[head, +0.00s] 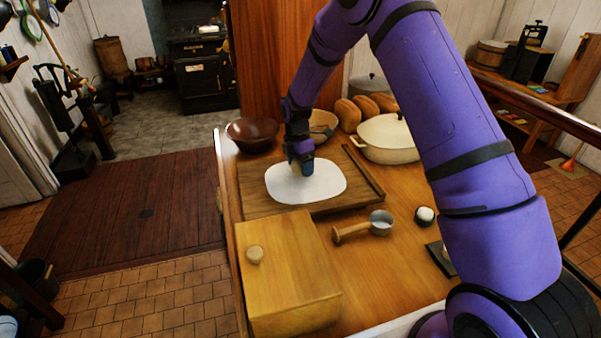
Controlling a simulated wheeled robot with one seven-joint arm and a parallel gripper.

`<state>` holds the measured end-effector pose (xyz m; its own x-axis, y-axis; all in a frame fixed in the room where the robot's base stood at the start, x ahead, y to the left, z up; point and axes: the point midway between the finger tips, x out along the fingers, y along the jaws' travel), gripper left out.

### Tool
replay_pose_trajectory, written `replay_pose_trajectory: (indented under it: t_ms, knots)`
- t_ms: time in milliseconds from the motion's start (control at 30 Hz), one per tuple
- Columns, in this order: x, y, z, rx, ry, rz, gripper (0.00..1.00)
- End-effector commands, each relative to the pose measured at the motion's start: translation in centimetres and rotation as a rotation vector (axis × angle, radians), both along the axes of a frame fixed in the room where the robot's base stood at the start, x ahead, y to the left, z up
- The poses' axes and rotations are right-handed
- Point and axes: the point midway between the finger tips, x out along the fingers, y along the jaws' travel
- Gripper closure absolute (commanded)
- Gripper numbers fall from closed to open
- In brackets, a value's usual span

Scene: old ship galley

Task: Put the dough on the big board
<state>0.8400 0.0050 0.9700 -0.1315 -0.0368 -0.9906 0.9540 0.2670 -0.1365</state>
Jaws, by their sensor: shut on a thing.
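The big board (258,199) is a brown wooden board with a raised strip along its right side, lying on the wooden table. A flat white rounded patch (325,188) lies on it; I cannot tell whether it is flour, cloth or paper. My gripper (301,170) points down over the back part of this patch. It is shut on a small pale thing, apparently the dough (295,170), which is mostly hidden by the fingers. I cannot tell whether the dough touches the white patch.
A dark bowl (252,134) and a lighter bowl (322,124) stand behind the board. Bread loaves (348,115) and a cream lidded pot (388,140) are at the back right. A wooden box (288,262) with a knob and a metal scoop (380,222) stand in front.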

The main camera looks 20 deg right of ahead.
Motion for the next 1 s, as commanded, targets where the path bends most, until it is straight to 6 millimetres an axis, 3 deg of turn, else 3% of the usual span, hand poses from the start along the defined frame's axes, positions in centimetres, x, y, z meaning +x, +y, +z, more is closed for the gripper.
replay_pose_trajectory:
  t_ms: [200, 567, 600, 700, 1000]
  knots:
    - [-0.1, 0.0, -2.7, -0.001, 0.003, 0.002, 0.56]
    - [-0.1, 0.0, -3.1, 0.0, 0.001, 0.001, 0.56]
    - [-0.1, 0.0, -3.2, 0.0, 0.001, 0.001, 0.25]
    - [-0.1, 0.0, -3.1, -0.001, 0.0, 0.001, 0.02]
    - [-0.1, 0.0, -3.1, -0.001, 0.001, 0.001, 0.02]
